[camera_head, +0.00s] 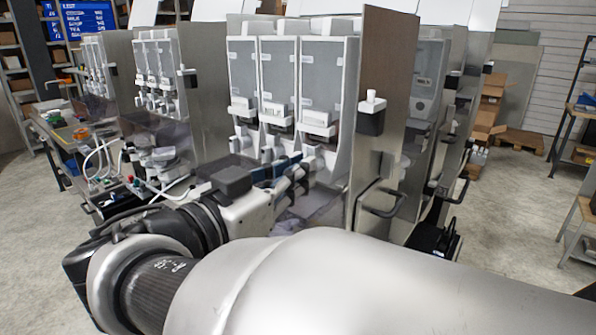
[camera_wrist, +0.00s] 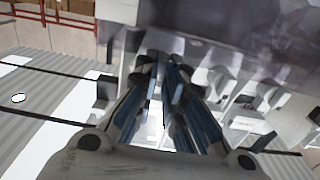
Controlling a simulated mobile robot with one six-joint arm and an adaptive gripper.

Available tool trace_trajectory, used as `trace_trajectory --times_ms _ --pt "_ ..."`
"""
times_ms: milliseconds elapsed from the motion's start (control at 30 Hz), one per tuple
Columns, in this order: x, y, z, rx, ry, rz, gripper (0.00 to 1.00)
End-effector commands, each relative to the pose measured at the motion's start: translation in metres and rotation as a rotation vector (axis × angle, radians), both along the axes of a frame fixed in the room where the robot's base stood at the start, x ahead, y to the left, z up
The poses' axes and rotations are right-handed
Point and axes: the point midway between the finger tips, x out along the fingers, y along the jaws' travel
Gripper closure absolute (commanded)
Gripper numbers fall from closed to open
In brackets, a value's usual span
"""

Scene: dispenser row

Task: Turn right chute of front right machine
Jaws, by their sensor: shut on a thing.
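The front right machine (camera_head: 300,80) is the near grey dispenser unit with three tall canisters side by side. White chute parts sit under its canisters, with the right chute (camera_head: 318,124) nearest the tall side panel. My gripper (camera_head: 298,172) reaches in low at the front of this machine, just below the white part of the right chute. In the wrist view the two blue-sided fingers (camera_wrist: 166,68) come close together at the tips, shut on a grey piece that seems to belong to this chute. The fingers and blur hide most of the held part.
A tall metal side panel (camera_head: 387,100) stands right of the canisters, with a dark handle (camera_head: 381,202) low on it. Another dispenser machine (camera_head: 158,75) stands to the left, with white hoses (camera_head: 100,155) near it. Open floor (camera_head: 510,215) lies to the right.

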Motion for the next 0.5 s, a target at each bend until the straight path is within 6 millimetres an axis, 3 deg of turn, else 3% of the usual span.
trace_trajectory --times_ms 67,100,200,500 --pt "0.0001 -0.0003 0.0017 0.0 -0.004 0.0 1.0" --pt "0.0001 -0.0003 0.0017 0.0 -0.004 -0.001 0.88" --pt "0.0 -0.0003 0.0014 -0.001 -0.003 -0.001 0.82" --pt "0.0 -0.0001 0.0013 -0.001 -0.001 0.0 0.82"
